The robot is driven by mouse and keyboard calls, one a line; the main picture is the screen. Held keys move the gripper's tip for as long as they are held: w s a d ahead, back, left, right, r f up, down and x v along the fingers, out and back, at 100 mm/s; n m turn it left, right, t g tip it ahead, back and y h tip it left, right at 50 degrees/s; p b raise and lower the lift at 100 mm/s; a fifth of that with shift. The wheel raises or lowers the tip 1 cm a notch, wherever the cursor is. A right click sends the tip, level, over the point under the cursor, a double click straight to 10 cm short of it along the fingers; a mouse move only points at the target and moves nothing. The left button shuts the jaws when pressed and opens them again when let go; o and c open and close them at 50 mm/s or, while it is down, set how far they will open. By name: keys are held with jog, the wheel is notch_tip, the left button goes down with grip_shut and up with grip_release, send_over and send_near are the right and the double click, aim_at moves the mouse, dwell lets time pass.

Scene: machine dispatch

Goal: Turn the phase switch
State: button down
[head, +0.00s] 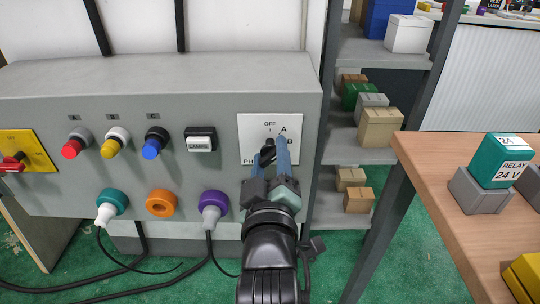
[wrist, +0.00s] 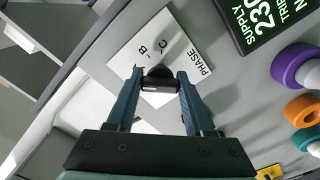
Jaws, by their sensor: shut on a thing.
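The phase switch is a black knob (head: 267,150) on a white square plate (head: 254,123) at the right end of the grey panel. In the wrist view the knob (wrist: 159,88) sits between my fingertips, and the letters B, C and PHASE show on the plate (wrist: 152,40). My gripper (head: 275,157) is shut on the knob, with a finger on each side. Which mark the knob points to I cannot tell.
The panel also carries red, yellow and blue buttons (head: 152,148), several coloured sockets (head: 161,203) and a yellow plate with a red switch (head: 14,162). Shelves with boxes (head: 380,128) stand just right. A wooden table (head: 440,180) with a relay (head: 502,160) is at far right.

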jog(key=m+p, duration=0.3)
jog(key=p, duration=0.1)
jog(key=shift+r+m, duration=0.2)
jog(key=shift+m, duration=0.2)
jog(key=m+p, duration=0.4)
jog(key=shift+f+m, duration=0.15)
jog(key=shift+m, duration=0.25)
jog(key=shift+c, duration=1.4)
grip_release()
jog(key=s+p, duration=0.2)
jog(key=s, duration=1.1)
